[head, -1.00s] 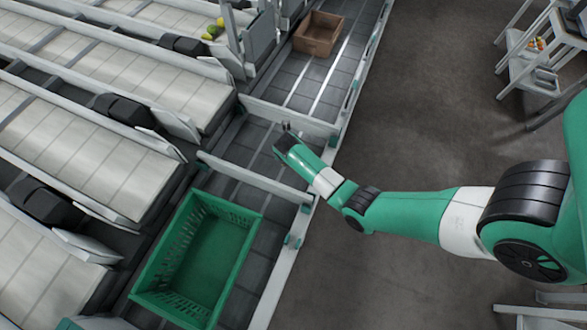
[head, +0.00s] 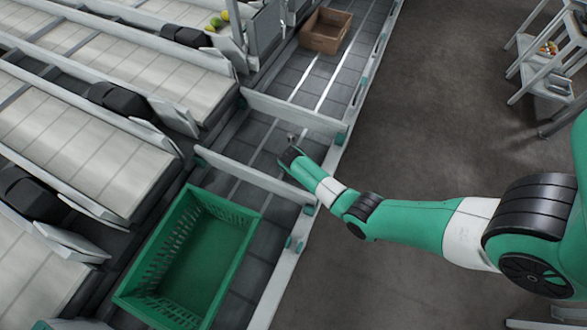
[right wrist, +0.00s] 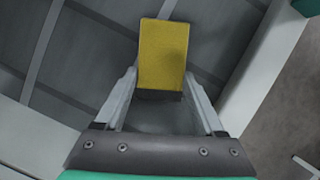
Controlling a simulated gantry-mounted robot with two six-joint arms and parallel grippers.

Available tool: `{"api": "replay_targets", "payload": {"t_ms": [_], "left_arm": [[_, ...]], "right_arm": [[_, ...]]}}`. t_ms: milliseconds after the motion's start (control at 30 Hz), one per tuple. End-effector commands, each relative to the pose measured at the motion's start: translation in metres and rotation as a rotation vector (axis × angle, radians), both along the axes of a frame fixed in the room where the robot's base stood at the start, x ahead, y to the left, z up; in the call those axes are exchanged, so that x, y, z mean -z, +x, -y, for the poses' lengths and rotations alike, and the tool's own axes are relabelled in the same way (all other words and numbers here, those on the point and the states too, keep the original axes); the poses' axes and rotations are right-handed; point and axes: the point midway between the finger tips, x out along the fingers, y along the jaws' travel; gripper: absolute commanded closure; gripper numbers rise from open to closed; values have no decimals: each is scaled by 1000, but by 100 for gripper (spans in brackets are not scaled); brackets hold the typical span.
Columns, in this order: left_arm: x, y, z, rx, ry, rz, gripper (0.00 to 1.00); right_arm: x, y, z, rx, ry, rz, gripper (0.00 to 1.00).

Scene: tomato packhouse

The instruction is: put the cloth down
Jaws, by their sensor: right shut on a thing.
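My right gripper (head: 290,152) is over the dark belt, between two pale cross rails. In the right wrist view, its two fingers (right wrist: 162,88) are closed on a folded yellow cloth (right wrist: 163,50). The cloth looks like a small flat block and sticks out beyond the fingertips over the dark tiled surface. I cannot tell whether it touches that surface. The cloth cannot be made out in the head view. My left gripper is not in view.
An empty green crate (head: 256,222) stands on the near belt. A brown crate (head: 325,48) is farther along it. Pale cross rails (head: 255,172) (head: 290,112) bound the belt section under the gripper. Sloping pale lanes lie left; open floor (head: 440,120) lies right.

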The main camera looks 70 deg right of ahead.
Motion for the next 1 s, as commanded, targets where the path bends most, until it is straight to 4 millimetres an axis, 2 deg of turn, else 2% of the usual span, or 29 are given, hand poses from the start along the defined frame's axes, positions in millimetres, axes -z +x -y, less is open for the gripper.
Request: {"api": "replay_targets", "payload": {"t_ms": [167,200,333,800,867,1000], "left_arm": [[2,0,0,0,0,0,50],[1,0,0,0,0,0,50],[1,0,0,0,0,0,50],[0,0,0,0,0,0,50],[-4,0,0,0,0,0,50],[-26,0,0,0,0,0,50]], "right_arm": [[3,0,0,0,0,0,100],[3,0,0,0,0,0,24],[3,0,0,0,0,0,0],[2,0,-1,-1,3,2,0],[-3,0,-1,-2,2,2,0],[-30,-3,-10,-3,1,2,0]]}}
